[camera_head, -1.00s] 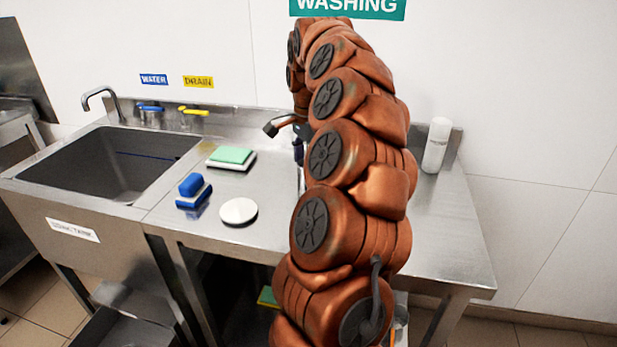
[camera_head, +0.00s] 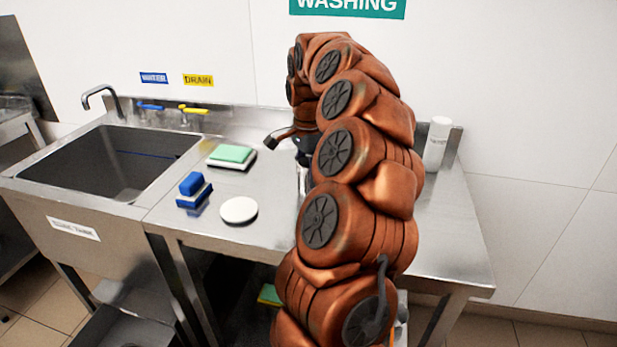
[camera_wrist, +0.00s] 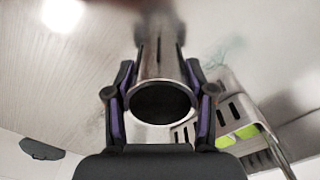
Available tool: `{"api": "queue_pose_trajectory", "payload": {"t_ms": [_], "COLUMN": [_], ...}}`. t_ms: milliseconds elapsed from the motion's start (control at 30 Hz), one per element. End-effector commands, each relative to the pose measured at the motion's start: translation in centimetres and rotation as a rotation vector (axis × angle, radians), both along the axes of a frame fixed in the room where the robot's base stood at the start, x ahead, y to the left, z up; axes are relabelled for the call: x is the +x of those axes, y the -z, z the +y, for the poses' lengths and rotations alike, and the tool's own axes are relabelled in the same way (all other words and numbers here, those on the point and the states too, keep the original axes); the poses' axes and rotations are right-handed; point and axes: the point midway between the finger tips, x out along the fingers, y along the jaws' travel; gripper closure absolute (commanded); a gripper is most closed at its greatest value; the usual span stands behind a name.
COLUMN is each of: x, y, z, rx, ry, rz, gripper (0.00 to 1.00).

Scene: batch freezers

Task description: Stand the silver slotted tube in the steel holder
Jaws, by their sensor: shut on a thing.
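The silver slotted tube (camera_wrist: 158,62) is held between the two fingers of my gripper (camera_wrist: 160,102) in the wrist view. Its round open end faces the camera and dark slots run along its side. A slotted steel holder (camera_wrist: 238,82) stands to the right of the tube in the wrist view, with something yellow-green showing through its slots. The tube appears to be beside the holder, not in it; whether they touch is not clear. In the head view my gripper (camera_head: 307,150) is mostly hidden by my arm, over the steel table.
The steel table (camera_head: 265,225) has a green-and-white sponge (camera_head: 231,154), a blue brush (camera_head: 193,190) and a white disc (camera_head: 238,210) left of my arm. A white bottle (camera_head: 436,143) stands at the back right. The sink (camera_head: 110,165) is at the left.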

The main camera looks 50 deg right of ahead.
Motion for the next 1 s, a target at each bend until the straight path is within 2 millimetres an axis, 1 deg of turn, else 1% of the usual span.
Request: {"api": "queue_pose_trajectory", "payload": {"t_ms": [33,233,533,1000], "x": [0.0,0.0,0.0,0.1], "y": [0.0,0.0,-0.3,-3.2], "z": [0.0,0.0,-0.1,-0.1], "rx": [0.0,0.0,-0.002,-0.003], "ry": [0.0,0.0,0.001,0.001], "rz": [0.0,0.0,-0.002,-0.001], "gripper": [0.7,0.9,0.91,0.91]}}
